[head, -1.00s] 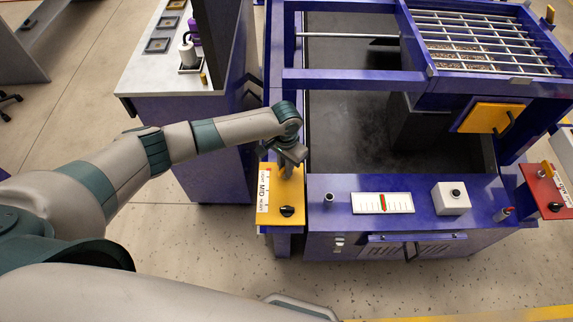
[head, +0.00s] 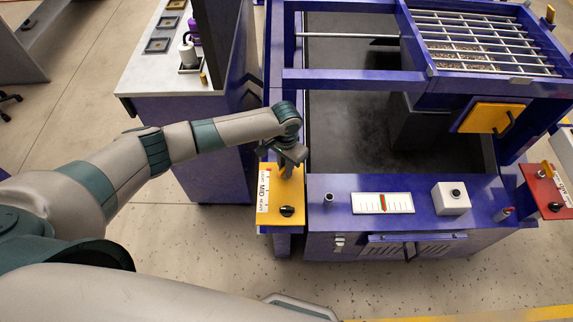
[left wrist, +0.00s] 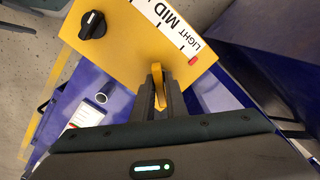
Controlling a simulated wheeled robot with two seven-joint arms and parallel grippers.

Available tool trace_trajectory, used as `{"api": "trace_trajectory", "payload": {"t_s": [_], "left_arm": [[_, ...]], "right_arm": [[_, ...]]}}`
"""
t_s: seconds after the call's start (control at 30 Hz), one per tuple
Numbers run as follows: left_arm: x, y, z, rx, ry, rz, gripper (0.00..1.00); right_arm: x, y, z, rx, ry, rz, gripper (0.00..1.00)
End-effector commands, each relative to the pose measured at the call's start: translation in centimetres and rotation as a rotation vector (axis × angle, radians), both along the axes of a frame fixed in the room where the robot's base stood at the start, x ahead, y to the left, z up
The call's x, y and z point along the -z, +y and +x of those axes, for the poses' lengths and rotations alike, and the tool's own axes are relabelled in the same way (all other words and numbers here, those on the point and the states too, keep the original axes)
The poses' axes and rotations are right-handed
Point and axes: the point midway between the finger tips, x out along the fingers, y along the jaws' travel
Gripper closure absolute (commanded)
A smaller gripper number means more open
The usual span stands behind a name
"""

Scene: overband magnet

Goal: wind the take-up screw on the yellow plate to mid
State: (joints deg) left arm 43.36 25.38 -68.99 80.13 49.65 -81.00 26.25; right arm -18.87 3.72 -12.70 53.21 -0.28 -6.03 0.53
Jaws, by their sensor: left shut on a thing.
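The yellow plate (head: 267,228) stands at the front left corner of the purple machine; it also shows in the left wrist view (left wrist: 125,50). It carries a white scale (left wrist: 165,17) with LIGHT and MID readable there, and a black knob (left wrist: 92,25). A small red marker (left wrist: 193,60) sits by the LIGHT end. My left gripper (head: 288,172) is over the plate's far part. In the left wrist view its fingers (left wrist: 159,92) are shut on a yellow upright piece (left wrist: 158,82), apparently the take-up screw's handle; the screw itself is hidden. My right gripper is out of view.
Right of the plate, the purple machine top holds a short post (head: 328,199), a gauge with a red and green mark (head: 383,203) and a white button box (head: 451,198). A red plate (head: 546,190) is at far right. A white-topped bench (head: 160,75) stands left.

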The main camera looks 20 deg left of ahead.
Motion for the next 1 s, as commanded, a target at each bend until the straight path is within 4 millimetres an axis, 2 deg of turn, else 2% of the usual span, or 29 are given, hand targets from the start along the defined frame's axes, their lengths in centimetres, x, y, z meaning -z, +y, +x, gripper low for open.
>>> {"api": "trace_trajectory", "payload": {"t_s": [0.57,1.0], "left_arm": [[-0.09,0.02,0.03,0.031,0.0,0.0,1.0],[-0.09,0.02,0.04,0.397,0.0,0.001,1.0]], "right_arm": [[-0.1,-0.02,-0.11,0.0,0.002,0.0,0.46],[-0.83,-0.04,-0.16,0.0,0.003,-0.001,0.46]]}}
